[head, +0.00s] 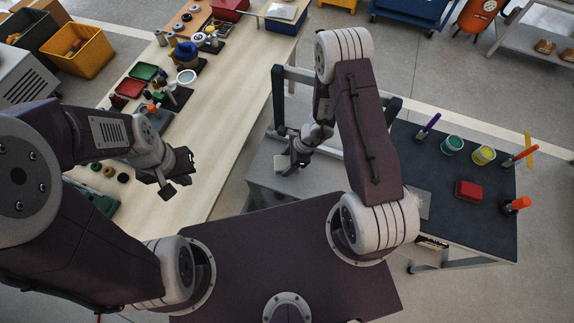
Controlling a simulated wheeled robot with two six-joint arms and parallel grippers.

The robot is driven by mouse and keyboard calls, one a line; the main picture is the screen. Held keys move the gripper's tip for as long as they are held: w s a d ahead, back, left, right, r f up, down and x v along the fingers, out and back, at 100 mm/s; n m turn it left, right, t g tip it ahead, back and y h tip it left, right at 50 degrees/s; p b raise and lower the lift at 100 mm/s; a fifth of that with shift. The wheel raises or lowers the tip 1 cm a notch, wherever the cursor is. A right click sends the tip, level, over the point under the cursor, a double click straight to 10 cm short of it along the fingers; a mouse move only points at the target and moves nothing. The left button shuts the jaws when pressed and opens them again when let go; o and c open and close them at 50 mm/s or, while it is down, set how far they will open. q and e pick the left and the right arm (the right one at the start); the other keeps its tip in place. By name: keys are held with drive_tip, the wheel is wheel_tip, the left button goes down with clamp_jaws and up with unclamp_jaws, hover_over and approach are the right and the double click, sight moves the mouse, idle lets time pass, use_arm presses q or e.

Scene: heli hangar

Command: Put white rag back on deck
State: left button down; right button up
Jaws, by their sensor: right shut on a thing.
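My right gripper (290,164) hangs above a flat grey deck (262,190) in the middle of the head view. It is shut on a small pale piece, which looks like the white rag (282,161). Much of the rag is hidden by the fingers, and I cannot tell whether it touches the deck. My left gripper (181,178) is open and empty above the near part of the wooden bench.
The long wooden bench (225,110) at left carries trays, jars and tools. A dark-topped table (450,215) at right holds cups, a red box (468,190) and orange-handled tools. A dark upright frame (278,100) stands behind the deck.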

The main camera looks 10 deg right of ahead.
wheel_tip(320, 180, down, 4)
drive_tip(key=shift+s+r, duration=0.1)
drive_tip(key=shift+f, duration=0.25)
drive_tip(key=o, duration=1.2)
drive_tip(key=shift+r, duration=0.1)
